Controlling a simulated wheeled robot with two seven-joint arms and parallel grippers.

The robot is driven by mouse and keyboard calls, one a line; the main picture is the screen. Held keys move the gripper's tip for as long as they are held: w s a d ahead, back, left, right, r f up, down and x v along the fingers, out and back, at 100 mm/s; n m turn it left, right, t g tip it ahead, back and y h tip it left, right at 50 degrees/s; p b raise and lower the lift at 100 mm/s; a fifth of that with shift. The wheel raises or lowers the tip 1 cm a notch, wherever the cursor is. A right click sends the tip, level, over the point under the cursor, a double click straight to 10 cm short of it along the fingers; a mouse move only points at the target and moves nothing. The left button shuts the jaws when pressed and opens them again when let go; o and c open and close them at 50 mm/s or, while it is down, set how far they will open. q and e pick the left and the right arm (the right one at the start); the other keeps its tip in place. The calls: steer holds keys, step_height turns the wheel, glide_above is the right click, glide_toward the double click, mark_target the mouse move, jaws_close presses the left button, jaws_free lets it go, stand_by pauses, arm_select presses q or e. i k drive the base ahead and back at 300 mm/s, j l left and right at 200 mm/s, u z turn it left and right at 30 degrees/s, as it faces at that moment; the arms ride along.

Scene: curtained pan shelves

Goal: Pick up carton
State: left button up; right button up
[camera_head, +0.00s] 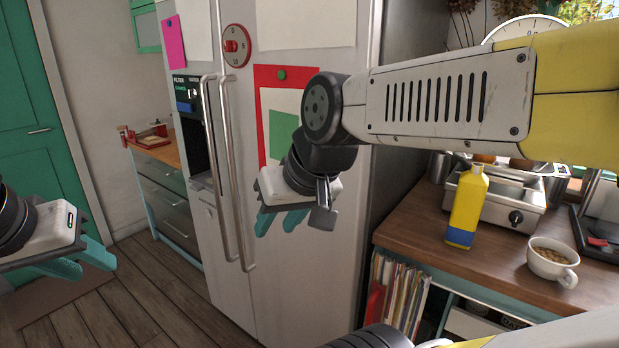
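The yellow carton (467,203), with a blue band at its base and a narrow top, stands upright on the wooden counter at the right. I take this to be the carton. My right gripper (280,222) hangs in front of the fridge, well to the left of the carton, with its teal fingers apart and nothing between them. My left gripper (84,262) is at the far left edge, above the floor, with its teal fingers apart and empty. Neither gripper touches the carton.
A white cup (552,262) stands right of the carton on the counter (415,228). A metal appliance (515,210) stands just behind the carton. The fridge (312,270) stands left of the counter. My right arm crosses above the counter.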

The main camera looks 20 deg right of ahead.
mark_target(473, 186)
steer(key=i+z, duration=0.15)
steer(key=z, duration=0.25)
steer(key=i+z, duration=0.15)
steer(key=z, duration=0.25)
steer(key=i+j+z, duration=0.1)
steer(key=z, duration=0.25)
steer(key=i+j+z, duration=0.1)
steer(key=z, duration=0.3)
steer(key=i+j+z, duration=0.35)
steer(key=i+l, duration=0.05)
